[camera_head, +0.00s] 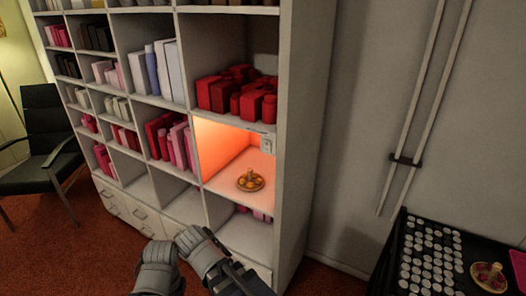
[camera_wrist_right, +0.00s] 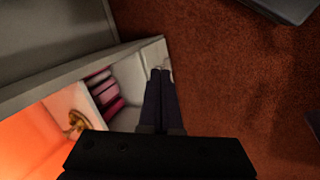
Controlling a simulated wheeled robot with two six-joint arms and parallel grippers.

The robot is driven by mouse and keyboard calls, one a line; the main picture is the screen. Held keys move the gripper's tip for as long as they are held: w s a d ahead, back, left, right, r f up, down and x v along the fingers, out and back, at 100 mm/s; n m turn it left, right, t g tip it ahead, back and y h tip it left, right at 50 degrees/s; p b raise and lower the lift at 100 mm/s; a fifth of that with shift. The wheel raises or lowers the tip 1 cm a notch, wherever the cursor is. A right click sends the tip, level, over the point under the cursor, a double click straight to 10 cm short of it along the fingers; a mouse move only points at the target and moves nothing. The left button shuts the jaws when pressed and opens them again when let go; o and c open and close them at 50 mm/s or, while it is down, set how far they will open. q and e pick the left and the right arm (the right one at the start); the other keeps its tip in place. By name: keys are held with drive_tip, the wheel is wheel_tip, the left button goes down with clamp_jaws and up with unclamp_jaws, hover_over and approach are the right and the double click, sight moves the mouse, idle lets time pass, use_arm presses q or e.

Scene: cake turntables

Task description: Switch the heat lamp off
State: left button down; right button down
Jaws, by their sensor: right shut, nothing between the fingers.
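The heat lamp itself is not clearly visible, but its orange glow fills one shelf compartment (camera_head: 222,141), so it is on. A small pale wall plate, perhaps the switch (camera_head: 266,145), sits at that compartment's upper right. A round dish with small yellowish pieces (camera_head: 250,181) stands on its floor. My right gripper (camera_wrist_right: 160,72) is shut and empty in the right wrist view, with the bookcase's edge and the red floor beyond it. The glowing compartment is at that view's lower left, away from the fingertips. Grey arm parts of mine show low in the head view; no left fingers are visible.
The tall bookcase (camera_head: 286,110) holds books and red boxes (camera_head: 232,92) above the lit compartment. A black tray with several pale discs (camera_head: 430,262) stands at the lower right. A black chair (camera_head: 40,135) is at the left. Red carpet (camera_head: 40,245) lies open in front.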

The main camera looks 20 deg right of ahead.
sight(266, 144)
drive_tip(key=w+d+r+t+h+b, duration=0.1)
drive_tip(key=w+d+r+t+h, duration=0.3)
drive_tip(key=w+d+r+h, duration=0.35)
drive_tip(key=w+d+r+n+t+h+b, duration=0.1)
drive_tip(key=w+r+t, duration=0.5)
drive_tip(key=r, duration=0.7)
drive_tip(key=w+d+n+h, duration=0.1)
drive_tip(key=n+h, duration=0.1)
drive_tip(key=n, duration=0.1)
drive_tip(key=shift+w+h, duration=0.35)
drive_tip(key=shift+w, duration=0.05)
drive_tip(key=shift+w+d, duration=0.1)
drive_tip(key=p+x, duration=0.1)
drive_tip(key=x, duration=1.2)
drive_tip(key=shift+w+d+r, duration=0.2)
drive_tip(key=shift+w+d, duration=0.05)
drive_tip(key=shift+d, duration=0.05)
